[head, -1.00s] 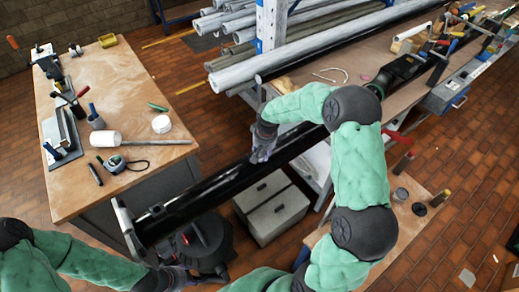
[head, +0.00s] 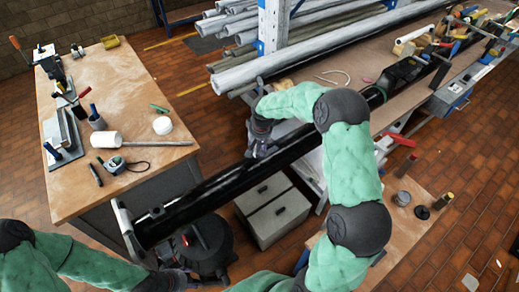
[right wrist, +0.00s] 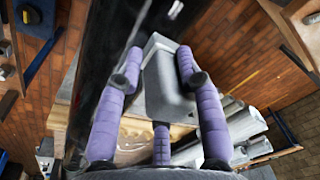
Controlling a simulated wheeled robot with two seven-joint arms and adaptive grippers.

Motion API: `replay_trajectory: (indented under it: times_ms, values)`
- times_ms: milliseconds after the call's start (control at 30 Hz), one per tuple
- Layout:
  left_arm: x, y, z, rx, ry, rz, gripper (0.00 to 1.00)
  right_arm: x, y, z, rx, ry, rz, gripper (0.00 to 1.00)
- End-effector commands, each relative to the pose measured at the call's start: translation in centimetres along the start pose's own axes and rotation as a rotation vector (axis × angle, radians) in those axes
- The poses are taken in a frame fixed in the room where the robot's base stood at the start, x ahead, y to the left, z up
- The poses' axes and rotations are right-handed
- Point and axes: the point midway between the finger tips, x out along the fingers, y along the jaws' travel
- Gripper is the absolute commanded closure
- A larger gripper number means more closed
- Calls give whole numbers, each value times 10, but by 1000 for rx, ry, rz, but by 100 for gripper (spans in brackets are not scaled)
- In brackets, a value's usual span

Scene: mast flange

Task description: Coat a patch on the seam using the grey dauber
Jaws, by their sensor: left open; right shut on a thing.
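The black mast (head: 225,182) runs diagonally from lower left to upper right in the head view. Its dark side also fills the upper left of the right wrist view (right wrist: 105,35). My right gripper (head: 258,152) is beside the mast's middle. In the right wrist view its purple fingers (right wrist: 160,85) are shut on the grey dauber (right wrist: 168,92), a blocky grey piece close to the mast. I cannot tell whether it touches the mast. The seam cannot be made out. My left gripper (head: 182,280) is open near the mast's lower end, small and partly hidden.
A small table (head: 425,190) with jars is at right. Pipes lie on a rack behind.

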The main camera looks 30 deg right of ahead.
Motion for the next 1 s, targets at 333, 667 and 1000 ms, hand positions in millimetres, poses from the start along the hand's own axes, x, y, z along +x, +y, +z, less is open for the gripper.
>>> replay_trajectory:
  times_ms: [333,667,1000]
  values:
    - [-3,1,0,0,0,0,42,-6,0,-1,0,1,0,100]
    - [-18,6,1,0,0,0,42,-34,-2,-4,1,1,0,100]
    - [-30,11,1,0,0,0,42,-60,-4,-8,1,2,-1,100]
